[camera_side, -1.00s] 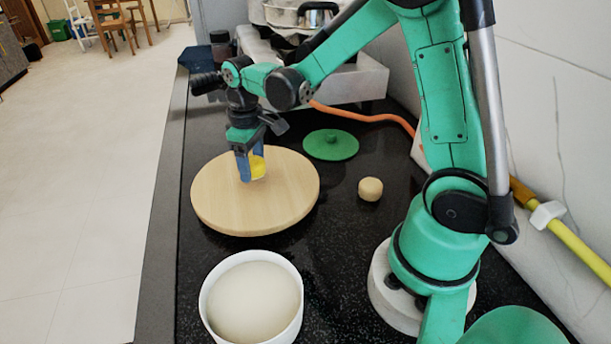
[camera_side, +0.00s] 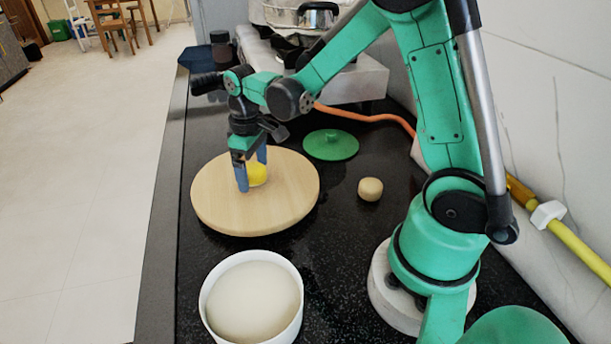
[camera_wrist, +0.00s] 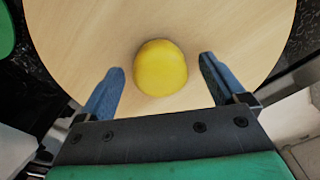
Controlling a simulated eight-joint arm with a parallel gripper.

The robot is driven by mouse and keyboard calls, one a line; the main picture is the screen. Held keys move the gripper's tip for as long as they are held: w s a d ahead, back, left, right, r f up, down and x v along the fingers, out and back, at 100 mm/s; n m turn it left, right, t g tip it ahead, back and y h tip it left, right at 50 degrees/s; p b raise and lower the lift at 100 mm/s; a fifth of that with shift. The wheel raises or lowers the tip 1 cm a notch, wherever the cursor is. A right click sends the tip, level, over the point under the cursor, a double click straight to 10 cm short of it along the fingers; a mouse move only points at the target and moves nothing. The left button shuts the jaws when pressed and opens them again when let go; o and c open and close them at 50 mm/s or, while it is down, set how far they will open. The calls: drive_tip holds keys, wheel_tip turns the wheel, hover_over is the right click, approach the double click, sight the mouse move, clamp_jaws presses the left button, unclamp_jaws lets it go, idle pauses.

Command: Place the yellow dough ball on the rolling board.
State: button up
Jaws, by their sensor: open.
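The yellow dough ball (camera_side: 257,175) rests on the round wooden rolling board (camera_side: 290,205). In the wrist view the ball (camera_wrist: 160,68) sits on the board (camera_wrist: 80,40) between and slightly beyond the fingertips, with a gap on each side. My gripper (camera_side: 252,172) is open, its blue fingers pointing down over the board. The fingers also show spread apart in the wrist view (camera_wrist: 160,75). In the side view one finger stands in front of the ball's left edge.
A white bowl (camera_side: 208,312) with a large pale dough mass (camera_side: 255,300) stands in front of the board. A small tan wooden piece (camera_side: 370,189) and a green lid (camera_side: 331,145) lie to the right. A stove (camera_side: 350,80) with a pot (camera_side: 300,14) is behind.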

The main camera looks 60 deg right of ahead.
sight(253, 168)
wheel_tip(253, 168, up, 12)
drive_tip(key=s+a+f+m+t, duration=0.2)
drive_tip(key=s+a+t, duration=0.3)
drive_tip(key=s+t, duration=0.2)
drive_tip(key=shift+a+f, duration=0.2)
drive_tip(key=shift+a, duration=0.1)
